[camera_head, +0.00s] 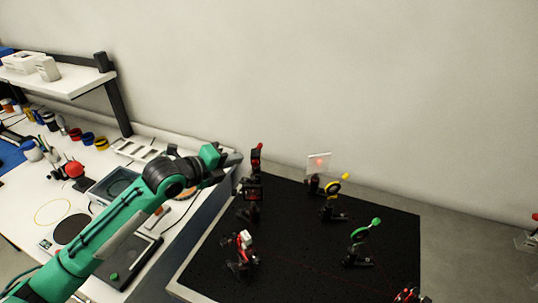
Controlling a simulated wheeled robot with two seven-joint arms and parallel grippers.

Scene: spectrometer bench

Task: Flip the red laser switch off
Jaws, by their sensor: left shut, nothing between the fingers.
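My left gripper (234,158) is at the end of the green arm that comes in from the left. It is shut and empty, and its tip is near the back left corner of the black optical board (300,240). A dark mount with a red top (258,154) stands just to the right of the tip; I cannot tell whether they touch. A small red part (408,295) shows at the bottom edge on the board's front right. I cannot tell for certain which red part is the laser switch. My right gripper is not in view.
On the board stand a white screen (318,164) with a red spot, a yellow-ringed mount (332,200), a green-topped mount (360,240) and a red-and-white part (243,240). A thin red line crosses the board's front. The cluttered white bench (60,190) is at left.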

